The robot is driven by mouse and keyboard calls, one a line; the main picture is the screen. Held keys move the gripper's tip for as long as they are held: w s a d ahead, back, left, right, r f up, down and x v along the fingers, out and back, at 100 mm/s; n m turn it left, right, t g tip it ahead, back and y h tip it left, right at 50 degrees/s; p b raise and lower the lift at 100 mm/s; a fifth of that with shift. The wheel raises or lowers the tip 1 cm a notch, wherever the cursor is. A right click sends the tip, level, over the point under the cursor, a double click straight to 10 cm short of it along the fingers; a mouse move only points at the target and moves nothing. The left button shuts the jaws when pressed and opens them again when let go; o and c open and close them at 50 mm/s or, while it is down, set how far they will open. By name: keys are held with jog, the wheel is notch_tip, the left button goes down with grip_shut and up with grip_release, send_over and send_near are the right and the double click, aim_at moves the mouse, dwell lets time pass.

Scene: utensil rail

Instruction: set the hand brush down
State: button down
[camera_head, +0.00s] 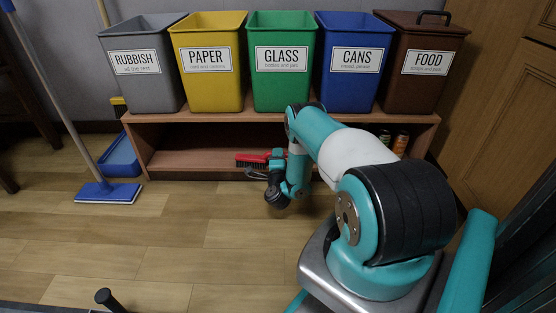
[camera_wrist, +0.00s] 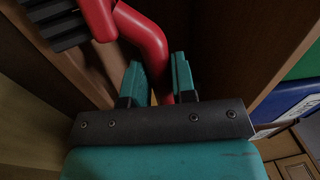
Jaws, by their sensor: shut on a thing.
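The hand brush (camera_head: 252,159) is red with dark bristles; in the head view it is at the front of the low shelf's opening, below the green bin. In the wrist view its red handle (camera_wrist: 143,38) runs down between my fingers, and its dark bristles (camera_wrist: 55,22) show at the upper left. My gripper (camera_wrist: 160,78) is shut on the handle. In the head view my gripper (camera_head: 274,166) is at the shelf opening, partly hidden by my arm. I cannot tell whether the brush touches the shelf's bottom board.
The low wooden shelf (camera_head: 195,161) carries grey, yellow, green (camera_head: 281,90), blue and brown bins. Its left part is empty; jars (camera_head: 400,143) stand inside at the right. The floor in front is mostly clear.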

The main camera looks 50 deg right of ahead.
jog(key=shift+f, duration=0.15)
jog(key=c, duration=0.9)
grip_release()
jog(key=shift+c, duration=0.2)
jog(key=r+p+v, duration=0.1)
jog(key=p+v, duration=1.1)
jog(key=shift+f+p, duration=0.25)
jog(key=shift+p, duration=0.15)
